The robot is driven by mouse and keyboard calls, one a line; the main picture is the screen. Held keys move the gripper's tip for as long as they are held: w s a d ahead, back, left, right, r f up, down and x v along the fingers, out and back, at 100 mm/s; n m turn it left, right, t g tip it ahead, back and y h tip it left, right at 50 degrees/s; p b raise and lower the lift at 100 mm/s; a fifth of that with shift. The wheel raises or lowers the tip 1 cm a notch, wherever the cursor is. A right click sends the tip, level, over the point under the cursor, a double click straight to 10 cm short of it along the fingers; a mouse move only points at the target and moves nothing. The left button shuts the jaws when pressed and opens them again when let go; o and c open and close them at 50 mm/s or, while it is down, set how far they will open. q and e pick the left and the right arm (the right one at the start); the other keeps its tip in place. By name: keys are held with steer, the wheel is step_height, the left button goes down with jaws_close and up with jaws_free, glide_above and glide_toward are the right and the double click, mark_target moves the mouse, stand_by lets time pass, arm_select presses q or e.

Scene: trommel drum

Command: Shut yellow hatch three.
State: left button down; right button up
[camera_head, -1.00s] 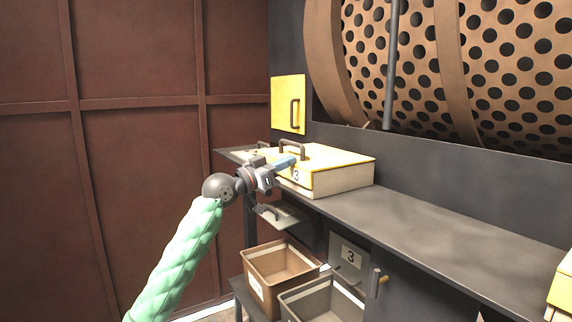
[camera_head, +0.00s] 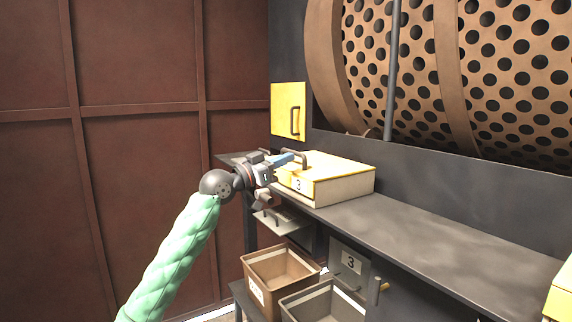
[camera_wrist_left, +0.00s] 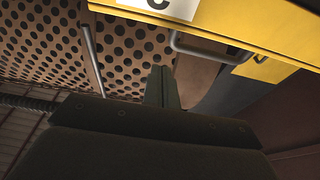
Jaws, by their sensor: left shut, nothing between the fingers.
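Yellow hatch three (camera_head: 340,167) is a flat yellow lid with a dark bar handle on a pale box on the grey bench, with a "3" label on its front. The lid looks nearly level; I cannot tell whether it is fully seated. My left gripper (camera_head: 290,158) is shut and empty at the lid's left edge, close to the handle and overlapping it in the head view. In the left wrist view the shut fingers (camera_wrist_left: 164,87) show below a yellow labelled edge (camera_wrist_left: 235,22) and a grey handle. Contact cannot be made out. My right gripper is out of view.
A yellow wall door (camera_head: 288,110) stands behind. A brown bin (camera_head: 262,287) and a grey bin (camera_head: 310,304) sit below the bench (camera_head: 430,232). A grey panel marked 3 (camera_head: 351,262) has a handle.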

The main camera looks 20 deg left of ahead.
arm_select(q)
steer(key=f+b+v, duration=0.1)
steer(key=b+v, duration=0.1)
steer(key=v, duration=0.6)
steer(key=shift+f+b, duration=0.2)
steer(key=shift+b, duration=0.1)
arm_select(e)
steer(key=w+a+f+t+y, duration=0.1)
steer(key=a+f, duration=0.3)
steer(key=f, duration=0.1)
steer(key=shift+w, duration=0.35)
arm_select(q)
steer(key=shift+s+a, duration=0.1)
steer(key=shift+s, duration=0.05)
